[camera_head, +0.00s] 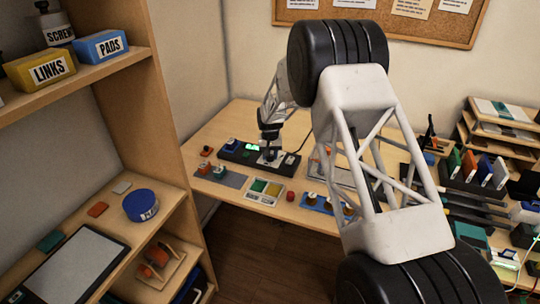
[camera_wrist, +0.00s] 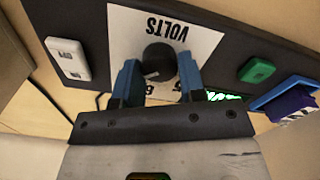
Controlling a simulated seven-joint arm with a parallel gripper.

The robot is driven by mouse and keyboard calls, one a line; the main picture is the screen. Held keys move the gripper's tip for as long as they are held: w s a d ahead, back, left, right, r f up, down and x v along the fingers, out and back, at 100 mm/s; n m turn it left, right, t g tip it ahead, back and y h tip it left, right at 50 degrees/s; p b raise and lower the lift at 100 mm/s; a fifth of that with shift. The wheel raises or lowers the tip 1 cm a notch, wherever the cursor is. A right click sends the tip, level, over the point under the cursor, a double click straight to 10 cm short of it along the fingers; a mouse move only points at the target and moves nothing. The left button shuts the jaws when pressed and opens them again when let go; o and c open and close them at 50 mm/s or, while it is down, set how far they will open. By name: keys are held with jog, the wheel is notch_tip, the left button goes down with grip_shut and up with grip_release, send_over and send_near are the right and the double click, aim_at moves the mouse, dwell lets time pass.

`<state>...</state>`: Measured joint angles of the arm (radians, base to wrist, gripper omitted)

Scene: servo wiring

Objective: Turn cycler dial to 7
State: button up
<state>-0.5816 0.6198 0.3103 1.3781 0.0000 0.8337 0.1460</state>
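The cycler dial (camera_wrist: 158,60) is a round dark knob with a pale pointer mark, on a white card printed VOLTS (camera_wrist: 202,30), which appears upside down in the wrist view. Parts of scale numerals show beside the fingers; most of the scale is hidden, so I cannot read the setting. My gripper (camera_wrist: 159,75) has its two blue fingers on either side of the knob, close against it, and looks shut on it. In the head view my gripper (camera_head: 269,150) reaches down to the black cycler panel (camera_head: 233,156) and hides the dial.
On the panel are a white rocker switch (camera_wrist: 68,58), a green button (camera_wrist: 257,70) and a lit green display (camera_wrist: 224,96), partly hidden by a finger. A blue part (camera_wrist: 285,95) stands at the panel's end.

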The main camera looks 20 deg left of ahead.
jog(key=o, duration=0.3)
jog(key=shift+o, duration=0.2)
jog(key=shift+r, duration=0.15)
jog(key=shift+r, duration=3.8)
jog(key=shift+d, duration=0.1)
